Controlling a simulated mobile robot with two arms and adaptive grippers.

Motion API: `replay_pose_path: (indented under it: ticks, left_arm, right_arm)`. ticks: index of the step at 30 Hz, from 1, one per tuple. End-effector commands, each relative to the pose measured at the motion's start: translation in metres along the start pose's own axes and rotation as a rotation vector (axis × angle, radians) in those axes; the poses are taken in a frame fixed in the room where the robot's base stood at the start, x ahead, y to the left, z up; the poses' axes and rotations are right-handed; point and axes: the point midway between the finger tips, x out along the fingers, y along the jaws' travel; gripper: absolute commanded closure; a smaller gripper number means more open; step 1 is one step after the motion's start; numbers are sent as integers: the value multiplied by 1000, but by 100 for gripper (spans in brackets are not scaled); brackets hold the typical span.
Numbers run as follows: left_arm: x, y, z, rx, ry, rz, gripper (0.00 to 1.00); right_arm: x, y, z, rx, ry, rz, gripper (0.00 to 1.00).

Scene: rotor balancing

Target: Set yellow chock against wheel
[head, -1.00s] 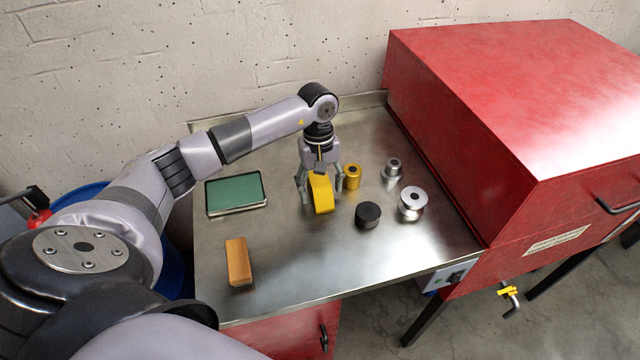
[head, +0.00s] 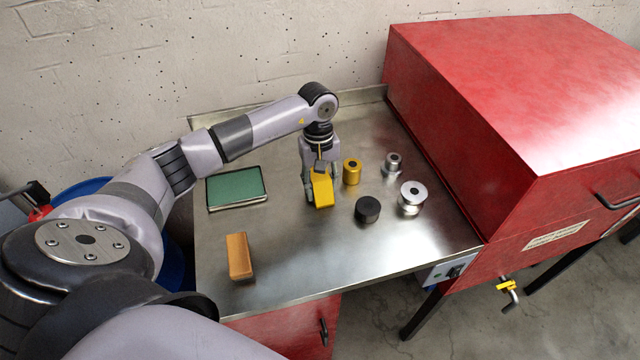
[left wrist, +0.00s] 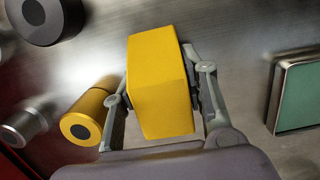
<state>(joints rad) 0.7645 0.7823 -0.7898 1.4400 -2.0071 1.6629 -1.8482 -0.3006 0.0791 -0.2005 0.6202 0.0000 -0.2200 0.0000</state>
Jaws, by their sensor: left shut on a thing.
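The yellow chock (head: 322,190) is a yellow block on the metal table, below my left gripper (head: 320,178). In the left wrist view the chock (left wrist: 160,85) fills the space between the two fingers of my left gripper (left wrist: 160,92), which is shut on it. I cannot tell whether the chock is lifted clear of the table. No part is clearly a wheel; a black disc (head: 367,209) lies to the right of the chock, apart from it. My right gripper is not in view.
A gold cylinder (head: 351,171) stands close to the right of the gripper. Two silver spools (head: 393,163) (head: 412,195) stand farther right. A green-topped tray (head: 236,188) and an orange block (head: 239,256) lie to the left. A red cabinet (head: 470,130) bounds the table's right side. The front middle is clear.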

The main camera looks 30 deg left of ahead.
Motion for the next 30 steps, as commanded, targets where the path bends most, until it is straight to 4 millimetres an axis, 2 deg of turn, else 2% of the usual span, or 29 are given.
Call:
replay_pose_path:
  ticks: [8, 20, 26, 30]
  left_arm:
    - [0, 0, 0, 0, 0, 1, 99]
    - [-7, 1, 0, 0, 1, 3, 100]
    - [-34, 1, 2, 1, 5, 6, 100]
    - [-70, 2, 7, 2, 6, 8, 100]
  right_arm:
    - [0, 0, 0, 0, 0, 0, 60]
    - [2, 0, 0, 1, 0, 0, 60]
    - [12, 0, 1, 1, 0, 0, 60]
    - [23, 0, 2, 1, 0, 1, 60]
